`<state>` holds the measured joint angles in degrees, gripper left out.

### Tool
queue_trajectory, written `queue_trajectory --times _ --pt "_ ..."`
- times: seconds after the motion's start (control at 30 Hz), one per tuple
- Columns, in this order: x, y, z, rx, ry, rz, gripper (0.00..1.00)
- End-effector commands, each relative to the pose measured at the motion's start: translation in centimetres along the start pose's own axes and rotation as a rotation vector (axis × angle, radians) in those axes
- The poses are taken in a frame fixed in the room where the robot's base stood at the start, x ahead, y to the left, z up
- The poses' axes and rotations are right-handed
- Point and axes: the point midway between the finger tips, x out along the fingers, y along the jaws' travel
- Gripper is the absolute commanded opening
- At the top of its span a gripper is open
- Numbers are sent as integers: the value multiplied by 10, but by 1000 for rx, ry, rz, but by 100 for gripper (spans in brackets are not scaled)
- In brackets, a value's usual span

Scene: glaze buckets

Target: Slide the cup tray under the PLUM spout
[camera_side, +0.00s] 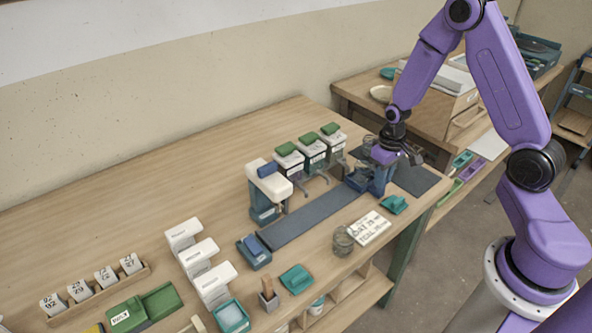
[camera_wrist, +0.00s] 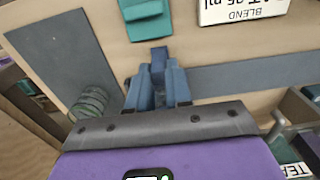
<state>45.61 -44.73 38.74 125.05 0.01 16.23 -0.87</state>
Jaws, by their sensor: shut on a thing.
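My gripper (camera_side: 385,160) is at the right end of the dark strip, low over the table. In the wrist view its blue fingers (camera_wrist: 157,88) are closed on a narrow blue upright piece (camera_wrist: 158,58), which looks like the cup tray's handle. The rest of the tray is mostly hidden by my gripper. Three white dispensers with green lids and spouts (camera_side: 315,150) stand in a row behind the strip, left of my gripper. Their labels are too small to read in the side view. A partly cut label beginning "TEA" (camera_wrist: 293,168) shows at the wrist view's lower right. I cannot tell which spout is PLUM.
A glass jar (camera_side: 342,241), a printed card (camera_side: 369,228) and teal blocks (camera_side: 297,279) lie in front. A ribbed, greenish round thing (camera_wrist: 92,103) sits close to my gripper.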

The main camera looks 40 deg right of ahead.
Motion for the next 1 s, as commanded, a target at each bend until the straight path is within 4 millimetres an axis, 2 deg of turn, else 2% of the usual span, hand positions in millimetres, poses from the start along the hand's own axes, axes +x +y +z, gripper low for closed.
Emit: queue_trajectory --times 1.0 --pt "-1 -62 -1 -3 2 0 0"
